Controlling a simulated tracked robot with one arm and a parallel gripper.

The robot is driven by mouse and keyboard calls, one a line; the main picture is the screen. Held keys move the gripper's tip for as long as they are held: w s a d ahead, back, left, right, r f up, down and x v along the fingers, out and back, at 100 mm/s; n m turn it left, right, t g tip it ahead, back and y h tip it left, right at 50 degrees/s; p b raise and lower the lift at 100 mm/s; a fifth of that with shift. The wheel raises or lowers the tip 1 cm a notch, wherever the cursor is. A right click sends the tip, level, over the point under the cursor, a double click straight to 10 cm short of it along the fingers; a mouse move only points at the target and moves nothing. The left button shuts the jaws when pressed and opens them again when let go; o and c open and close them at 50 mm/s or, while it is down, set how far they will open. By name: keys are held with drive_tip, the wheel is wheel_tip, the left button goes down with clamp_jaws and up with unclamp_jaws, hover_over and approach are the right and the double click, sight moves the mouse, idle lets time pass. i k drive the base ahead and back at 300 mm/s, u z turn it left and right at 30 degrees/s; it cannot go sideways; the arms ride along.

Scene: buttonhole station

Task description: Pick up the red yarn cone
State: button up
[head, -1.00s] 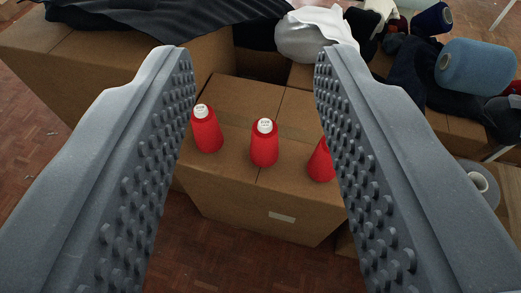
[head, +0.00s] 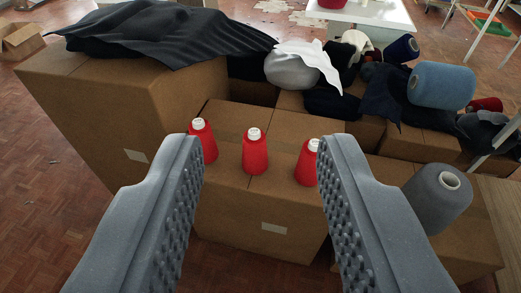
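Three red yarn cones stand upright in a row on a cardboard box (head: 228,118). The left red cone (head: 207,143) is partly behind my left finger's tip. The middle red cone (head: 255,153) shows whole between the fingers. The right red cone (head: 305,166) is partly covered by my right finger. All three have white tops. My gripper (head: 262,150) is open and empty, its studded fingers wide apart. The fingers are on the near side of the cones; I see no contact.
A taller box (head: 85,110) with dark ribbed cloth (head: 165,38) stands left. A grey cone (head: 437,198) stands on a box at right. A blue cone (head: 441,85) and piled cloth lie behind. Brick-patterned floor (head: 50,215) is clear at front left.

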sight(255, 155)
drive_tip(key=z, duration=0.15)
drive_tip(key=i, duration=1.15)
drive_tip(key=u, duration=0.25)
